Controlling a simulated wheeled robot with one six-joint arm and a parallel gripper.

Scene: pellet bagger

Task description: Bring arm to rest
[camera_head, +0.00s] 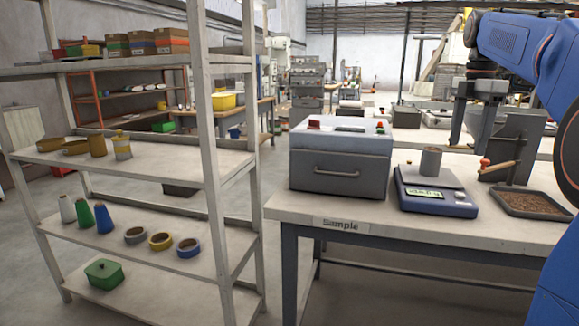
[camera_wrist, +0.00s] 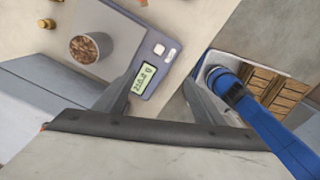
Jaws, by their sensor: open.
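My blue arm reaches in from the right edge of the head view. My gripper (camera_head: 470,140) hangs pointing down over the right part of the sample table (camera_head: 400,215). In the wrist view my gripper (camera_wrist: 165,80) has its two dark fingers apart with nothing between them. A scale (camera_head: 437,192) with a lit display stands on the table. A grey cup (camera_head: 431,162) stands upright on its plate. The wrist view shows brown pellets in the cup (camera_wrist: 85,47), to the upper left of the fingers, apart from them.
A grey drawer box (camera_head: 340,160) stands left of the scale. A pellet tray (camera_head: 535,204) lies to its right, near a grey upright plate (camera_head: 513,140). A shelf rack (camera_head: 210,150) with cups, cones, tape rolls and a green box (camera_head: 104,273) stands at the left.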

